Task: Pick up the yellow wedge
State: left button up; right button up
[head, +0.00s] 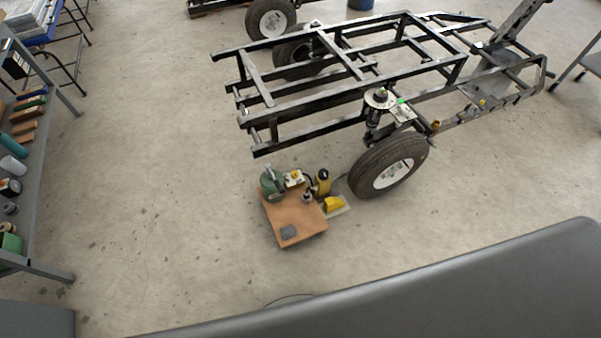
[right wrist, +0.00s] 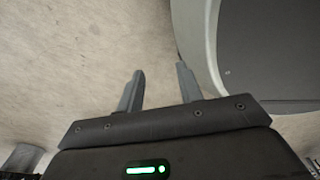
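The yellow wedge (head: 333,204) lies on a small pale plate (head: 343,210) at the right side of a low brown board (head: 296,222) on the floor, seen in the head view. Neither gripper shows in the head view. My right gripper (right wrist: 160,85) shows in the right wrist view with its two fingers apart and nothing between them. It is over bare floor, and the wedge is not in that view. My left gripper is not in view.
On the board are a green round device (head: 272,185), a yellow bottle-shaped part (head: 323,182) and a small grey block (head: 288,232). A wheeled black frame (head: 300,110) stands behind, its tire (head: 372,171) close by. A shelf (head: 48,150) is at left.

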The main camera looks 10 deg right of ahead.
aim_at(332, 204)
jog(key=u, duration=0.15)
jog(key=i, duration=0.7)
jog(key=z, duration=1.25)
jog(key=k, duration=0.65)
jog(key=z, duration=1.75)
jog(key=i, duration=1.05)
